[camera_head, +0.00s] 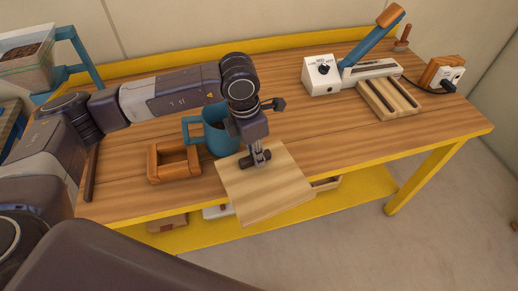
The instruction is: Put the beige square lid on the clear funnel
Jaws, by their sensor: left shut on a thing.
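The beige square lid (270,191) is a flat wooden board at the front edge of the workbench, partly overhanging it. My left gripper (257,160) points down and is shut on the lid near its upper middle; its fingers hide the spot they grip. I cannot tell whether the lid touches the bench. The clear funnel (27,72) is a see-through bin with dark brown contents, on a blue stand at the far upper left, partly cut off by the picture edge. Its top looks open. My right gripper is not in view.
A blue mug (215,135) stands just behind the lid, close to my left wrist. An open wooden frame box (173,178) sits to its left. A white device with a dial (320,75) and a slotted wooden block (388,112) stand at the right back. The bench's right front is clear.

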